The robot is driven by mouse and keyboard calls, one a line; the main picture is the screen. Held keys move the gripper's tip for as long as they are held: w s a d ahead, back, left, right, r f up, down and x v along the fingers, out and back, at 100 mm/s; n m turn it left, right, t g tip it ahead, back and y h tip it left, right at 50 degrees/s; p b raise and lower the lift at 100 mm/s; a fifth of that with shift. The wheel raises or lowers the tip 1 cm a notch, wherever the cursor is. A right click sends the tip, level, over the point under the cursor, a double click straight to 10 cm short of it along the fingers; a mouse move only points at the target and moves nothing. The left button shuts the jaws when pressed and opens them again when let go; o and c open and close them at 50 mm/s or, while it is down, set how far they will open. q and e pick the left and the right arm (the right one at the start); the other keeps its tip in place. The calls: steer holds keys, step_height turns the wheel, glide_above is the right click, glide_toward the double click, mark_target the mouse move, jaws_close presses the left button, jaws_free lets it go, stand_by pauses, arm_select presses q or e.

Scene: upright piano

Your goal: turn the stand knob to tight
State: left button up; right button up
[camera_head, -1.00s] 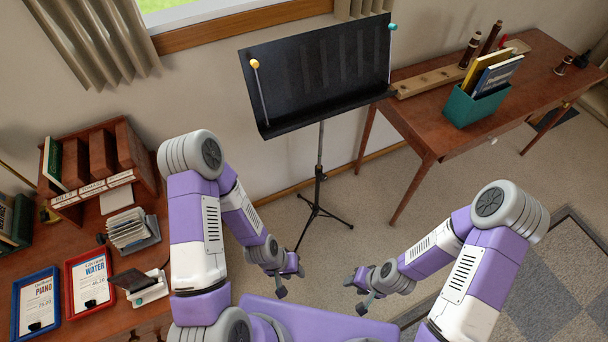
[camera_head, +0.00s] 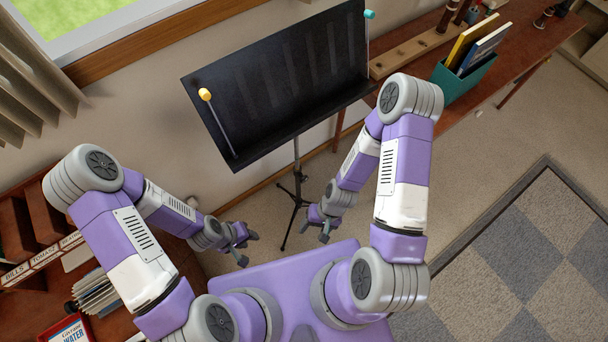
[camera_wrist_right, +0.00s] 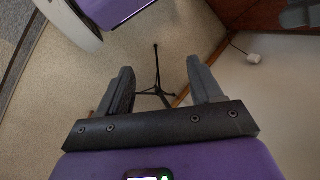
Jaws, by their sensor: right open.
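The black music stand (camera_head: 275,85) is upright ahead of me in the head view, with a tilted desk, a thin pole (camera_head: 296,165) and a tripod foot. A yellow-tipped rod (camera_head: 206,95) and a teal-tipped rod (camera_head: 369,15) are at the desk's two sides. I cannot make out the stand knob. My left gripper (camera_head: 248,249) looks open and empty, left of the tripod in the picture. My right gripper (camera_head: 316,233) is open and empty, to its right. In the right wrist view, the tripod (camera_wrist_right: 156,88) shows beyond the open fingers (camera_wrist_right: 160,80).
A wooden table (camera_head: 505,70) at the right holds a teal book box (camera_head: 462,80) and a wooden board (camera_head: 415,50). A desk with an organizer (camera_head: 40,262) and cards (camera_head: 96,294) stands at the left. A checkered rug (camera_head: 520,260) lies at the right.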

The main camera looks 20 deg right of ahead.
mark_target(305, 181)
steer(key=s+a+f+m+g+y+b, duration=0.1)
steer(key=s+a+f+m+y+b, duration=0.35)
steer(key=a+m+y+b, duration=0.4)
steer(key=w+d+f+m+t+y+b, duration=0.1)
steer(key=w+d+f+m+t+y, duration=0.15)
steer(key=w+m+t, duration=0.6)
steer(key=w+d+f+m+t+h+b, duration=0.3)
steer(key=w+d+f+m+t+h, duration=0.3)
steer(key=w+d+m+t+h, duration=0.45)
steer(key=shift+m+y, duration=0.45)
steer(key=shift+y, duration=0.1)
steer(key=w+b, duration=0.2)
steer(key=w, duration=0.2)
steer(key=shift+w+f, duration=0.15)
steer(key=shift+x, duration=0.75)
steer(key=c, duration=1.1)
